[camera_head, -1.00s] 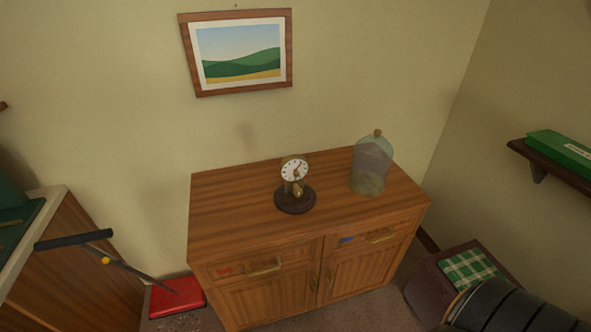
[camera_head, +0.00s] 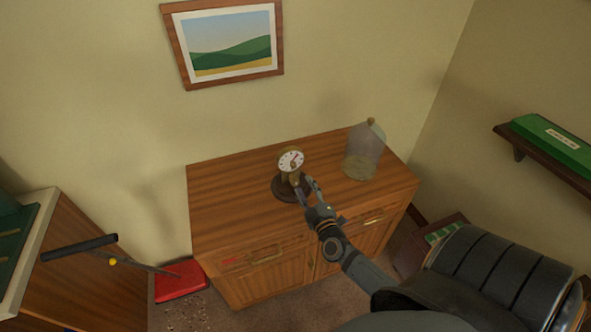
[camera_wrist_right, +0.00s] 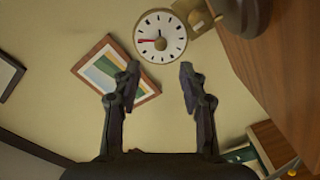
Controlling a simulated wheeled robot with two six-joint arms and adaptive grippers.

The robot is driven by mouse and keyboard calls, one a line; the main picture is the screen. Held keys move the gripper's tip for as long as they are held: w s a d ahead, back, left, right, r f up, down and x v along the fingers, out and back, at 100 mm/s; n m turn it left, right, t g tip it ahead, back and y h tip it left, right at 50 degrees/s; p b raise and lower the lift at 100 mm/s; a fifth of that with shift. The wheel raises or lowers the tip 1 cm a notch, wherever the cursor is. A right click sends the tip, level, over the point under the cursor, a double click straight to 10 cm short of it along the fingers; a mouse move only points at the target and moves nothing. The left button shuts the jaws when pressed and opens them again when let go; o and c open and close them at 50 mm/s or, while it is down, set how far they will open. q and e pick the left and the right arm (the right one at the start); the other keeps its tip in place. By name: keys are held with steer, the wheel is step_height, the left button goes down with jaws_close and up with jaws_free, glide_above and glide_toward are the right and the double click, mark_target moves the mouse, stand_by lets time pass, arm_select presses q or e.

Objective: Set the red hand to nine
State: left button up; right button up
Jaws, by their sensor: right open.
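A small clock (camera_head: 291,161) with a white round face and brass body stands on a dark round base (camera_head: 286,189) on the wooden cabinet. In the wrist view its face (camera_wrist_right: 172,27) shows black marks, a dark hand and a red hand (camera_wrist_right: 148,40) pointing to picture left; that view is tilted, so I cannot tell the hour. My right gripper (camera_head: 308,186) is open and empty, just in front of the clock's lower right side. In the wrist view its fingertips (camera_wrist_right: 159,74) are apart, with the clock face beyond them, seemingly untouched. My left gripper is not in view.
A glass dome (camera_head: 364,152) stands on the cabinet (camera_head: 225,205) right of the clock. A green box (camera_head: 555,143) lies on a wall shelf at right. The cabinet top left of the clock is clear.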

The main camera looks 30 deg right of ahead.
mark_target(294, 167)
steer(key=b+x, duration=0.1)
steer(key=x, duration=0.8)
steer(key=shift+w+f, duration=0.1)
jaws_close()
